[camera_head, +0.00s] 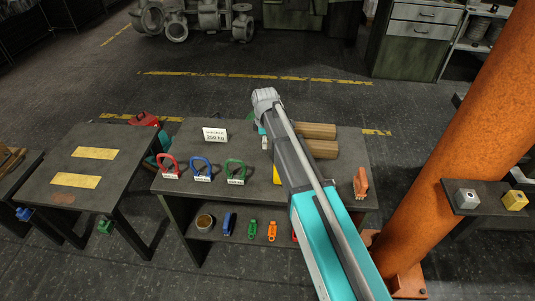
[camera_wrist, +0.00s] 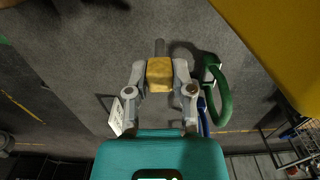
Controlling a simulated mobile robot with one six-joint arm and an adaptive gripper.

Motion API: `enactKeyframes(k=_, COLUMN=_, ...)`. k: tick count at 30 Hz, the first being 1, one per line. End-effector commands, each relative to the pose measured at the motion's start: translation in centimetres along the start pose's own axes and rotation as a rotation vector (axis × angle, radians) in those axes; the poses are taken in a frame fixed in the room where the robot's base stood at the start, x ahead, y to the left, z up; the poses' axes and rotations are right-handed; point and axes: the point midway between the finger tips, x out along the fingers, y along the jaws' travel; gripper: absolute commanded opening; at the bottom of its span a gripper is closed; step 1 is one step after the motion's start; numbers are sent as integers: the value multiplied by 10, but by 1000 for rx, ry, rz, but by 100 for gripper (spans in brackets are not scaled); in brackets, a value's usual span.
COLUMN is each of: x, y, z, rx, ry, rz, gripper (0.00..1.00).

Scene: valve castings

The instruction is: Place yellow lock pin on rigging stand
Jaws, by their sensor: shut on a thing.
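My gripper (camera_wrist: 160,78) is shut on a yellow block (camera_wrist: 160,72) with a grey pin sticking out of it, which looks like the yellow lock pin. The fingers press on both sides of the block, over a dark surface. A dark table (camera_head: 262,202), possibly the rigging stand, carries a red shackle (camera_head: 168,166), a blue shackle (camera_head: 201,168) and a green shackle (camera_head: 235,171). The green shackle also shows right of the gripper in the wrist view (camera_wrist: 224,95).
A large yellow surface (camera_wrist: 280,45) fills the wrist view's upper right corner.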

Motion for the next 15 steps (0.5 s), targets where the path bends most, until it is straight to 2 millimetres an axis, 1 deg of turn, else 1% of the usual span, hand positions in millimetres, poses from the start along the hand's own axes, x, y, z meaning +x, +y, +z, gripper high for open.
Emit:
enactKeyframes(k=1, x=10, y=6, z=-1, rx=0, ry=0, rz=0, gripper=0)
enactKeyframes(k=6, x=23, y=18, z=-1, rx=0, ry=0, rz=0, gripper=0)
enactKeyframes(k=10, x=27, y=22, z=-1, rx=-1, ry=0, rz=0, gripper=0)
enactKeyframes(k=15, x=27, y=22, z=-1, rx=-1, ry=0, rz=0, gripper=0)
